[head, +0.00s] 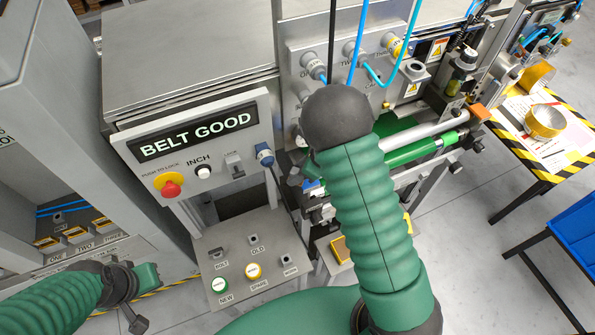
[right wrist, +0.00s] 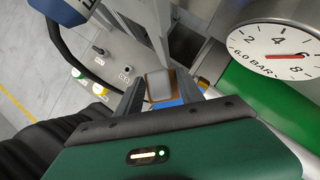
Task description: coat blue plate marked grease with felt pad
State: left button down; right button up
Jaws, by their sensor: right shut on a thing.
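My right gripper (right wrist: 157,90) is shut on a small block with a pale grey face and brown edges, which looks like the felt pad (right wrist: 160,84). Blue (right wrist: 166,103) shows right by the block; I cannot tell whether it is the blue plate or whether they touch. No grease mark can be read. In the head view my right forearm mostly hides this spot, with a bit of blue (head: 313,187) beside it. My left gripper (head: 140,295) is at the lower left, away from the machine; its jaw opening is unclear.
A panel reading BELT GOOD (head: 196,132) has a red button (head: 171,188). A grey shelf (head: 250,262) below carries labelled knobs. A pressure gauge (right wrist: 283,50) and green cylinder (right wrist: 265,92) are close to my right gripper. A striped table (head: 548,160) holds tape rolls.

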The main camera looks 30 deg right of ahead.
jog(key=shift+f+b, duration=0.5)
jog(key=shift+f, duration=0.1)
